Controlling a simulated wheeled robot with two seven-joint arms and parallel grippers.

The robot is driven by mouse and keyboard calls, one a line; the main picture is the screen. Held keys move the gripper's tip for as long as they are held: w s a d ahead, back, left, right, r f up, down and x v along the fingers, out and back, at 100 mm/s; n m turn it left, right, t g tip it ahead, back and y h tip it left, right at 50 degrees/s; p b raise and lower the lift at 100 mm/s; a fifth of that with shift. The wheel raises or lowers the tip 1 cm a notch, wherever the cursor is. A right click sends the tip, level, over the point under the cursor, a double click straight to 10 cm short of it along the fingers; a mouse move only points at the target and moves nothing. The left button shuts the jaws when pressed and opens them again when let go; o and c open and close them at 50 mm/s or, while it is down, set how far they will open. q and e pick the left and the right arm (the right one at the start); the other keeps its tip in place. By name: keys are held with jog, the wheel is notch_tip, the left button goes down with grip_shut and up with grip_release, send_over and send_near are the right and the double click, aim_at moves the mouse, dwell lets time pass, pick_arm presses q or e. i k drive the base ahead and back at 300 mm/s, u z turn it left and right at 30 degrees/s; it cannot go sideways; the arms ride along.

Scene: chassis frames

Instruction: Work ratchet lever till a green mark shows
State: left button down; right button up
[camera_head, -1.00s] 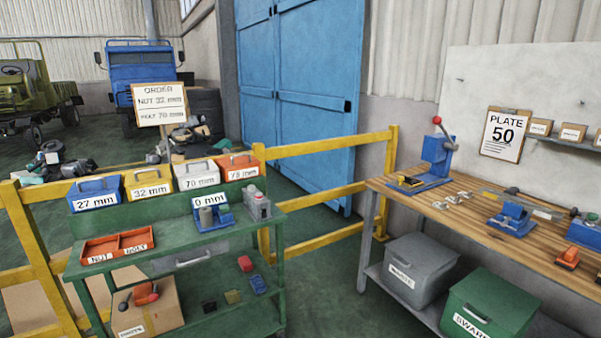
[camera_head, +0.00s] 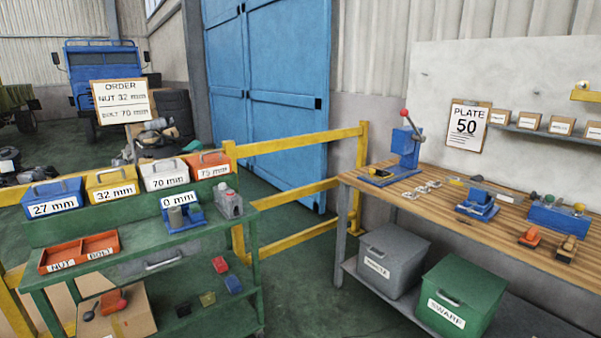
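A blue press-like device (camera_head: 405,147) stands upright at the far left end of the wooden workbench (camera_head: 480,225). A lever with a red ball end (camera_head: 404,112) rises from its top, tilted. It may be the ratchet lever, but I cannot be sure. A blue vise-like tool (camera_head: 478,203) with a long bar sits farther right on the bench. Any coloured mark on these devices is too small to tell. Neither of my grippers is in view.
A green cart (camera_head: 150,255) with labelled bins stands at the left. A yellow railing (camera_head: 300,139) runs behind it. A grey bin (camera_head: 393,258) and a green SWARF bin (camera_head: 460,295) sit under the bench. Green floor (camera_head: 300,290) lies open between cart and bench.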

aim_at(89, 316)
jog(key=u, duration=1.45)
jog(key=k, duration=0.6)
jog(key=z, duration=0.75)
jog(key=i, duration=0.65)
jog(key=z, duration=0.8)
jog(key=i, duration=0.95)
jog(key=u, duration=0.75)
jog(key=i, duration=0.65)
jog(key=u, duration=0.5)
